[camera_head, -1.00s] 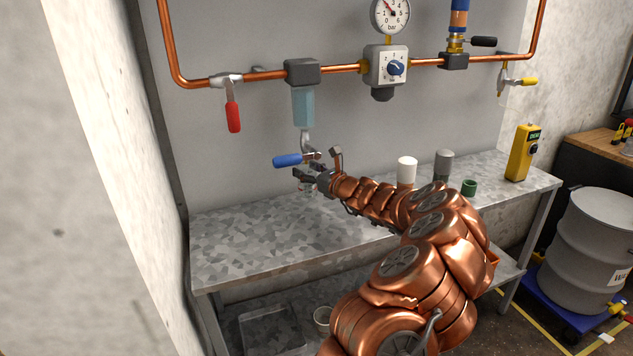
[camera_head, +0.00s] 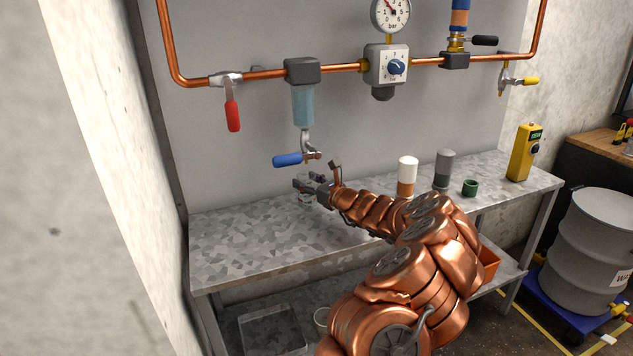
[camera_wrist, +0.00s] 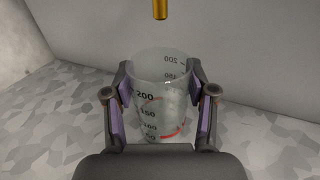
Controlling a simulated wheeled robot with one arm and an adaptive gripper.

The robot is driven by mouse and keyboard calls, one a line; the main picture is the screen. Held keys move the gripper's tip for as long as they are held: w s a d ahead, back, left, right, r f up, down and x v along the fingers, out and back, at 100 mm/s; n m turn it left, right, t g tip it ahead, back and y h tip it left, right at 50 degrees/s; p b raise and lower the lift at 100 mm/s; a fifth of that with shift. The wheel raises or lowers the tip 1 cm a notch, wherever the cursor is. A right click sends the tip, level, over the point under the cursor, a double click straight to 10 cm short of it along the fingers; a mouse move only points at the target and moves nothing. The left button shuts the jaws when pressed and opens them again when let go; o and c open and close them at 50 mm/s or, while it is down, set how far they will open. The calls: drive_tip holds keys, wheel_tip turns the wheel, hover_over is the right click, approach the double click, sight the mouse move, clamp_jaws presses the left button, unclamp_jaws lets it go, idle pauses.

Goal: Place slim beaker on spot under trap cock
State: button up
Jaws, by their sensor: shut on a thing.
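The slim beaker (camera_wrist: 160,100) is clear glass with black graduations and a red mark, and it stands upright between the purple pads of my gripper (camera_wrist: 162,100). My gripper is shut on it. In the head view, my gripper (camera_head: 308,183) and the beaker (camera_head: 306,199) are low over the left part of the bench, below the trap cock (camera_head: 306,148) with its blue lever (camera_head: 288,160). A brass outlet (camera_wrist: 160,9) shows just beyond the beaker's rim in the wrist view. I cannot tell whether the beaker's base touches the bench, and no marked spot is visible.
The grey speckled bench (camera_head: 240,245) is clear at the left. A white-and-orange bottle (camera_head: 407,172), a grey container (camera_head: 444,168), a green cup (camera_head: 470,188) and a yellow device (camera_head: 523,152) stand right. A red-handled valve (camera_head: 232,115) hangs above.

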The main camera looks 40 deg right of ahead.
drive_tip(key=o, duration=1)
drive_tip(key=shift+o, duration=0.2)
drive_tip(key=shift+r, duration=0.2)
drive_tip(key=shift+s+d+r, duration=0.1)
drive_tip(key=shift+s+r, duration=0.05)
drive_tip(key=shift+s, duration=0.25)
drive_tip(key=s+p, duration=0.1)
drive_tip(key=s, duration=1)
drive_tip(key=shift+s, duration=0.1)
